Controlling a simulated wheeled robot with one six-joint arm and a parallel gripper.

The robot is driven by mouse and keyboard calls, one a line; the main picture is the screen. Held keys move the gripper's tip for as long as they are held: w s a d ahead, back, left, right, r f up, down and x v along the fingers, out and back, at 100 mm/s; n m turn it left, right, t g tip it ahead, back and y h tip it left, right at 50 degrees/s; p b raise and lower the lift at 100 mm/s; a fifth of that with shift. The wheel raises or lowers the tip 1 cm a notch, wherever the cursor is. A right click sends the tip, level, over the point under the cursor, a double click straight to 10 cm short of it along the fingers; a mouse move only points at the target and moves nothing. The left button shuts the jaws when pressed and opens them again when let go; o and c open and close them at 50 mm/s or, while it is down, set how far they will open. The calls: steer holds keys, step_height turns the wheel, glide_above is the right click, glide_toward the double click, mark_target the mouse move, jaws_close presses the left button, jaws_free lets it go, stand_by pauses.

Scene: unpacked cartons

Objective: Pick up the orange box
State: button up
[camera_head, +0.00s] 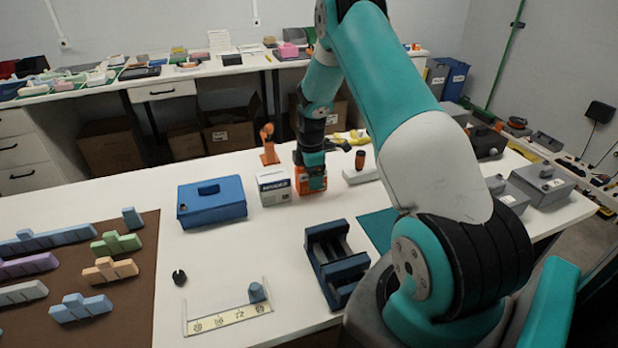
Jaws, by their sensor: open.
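The orange box (302,183) stands on the white table, just right of a small white carton (273,186). My gripper (314,171) is directly over the orange box, pointing down, with its fingers at the box's upper part. The gripper hides the top of the box. The jaws are open. I cannot tell whether the fingers touch the box.
A blue case (212,206) stands left of the white carton. An orange stand (268,146) is behind. A dark blue rack (335,262) lies in front. The table between blue case and rack is clear.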

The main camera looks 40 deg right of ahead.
steer(key=shift+f, duration=0.25)
steer(key=c, duration=1.1)
steer(key=shift+o, duration=0.2)
step_height(320, 180, up, 20)
steer(key=b, duration=0.1)
steer(key=shift+a, duration=0.1)
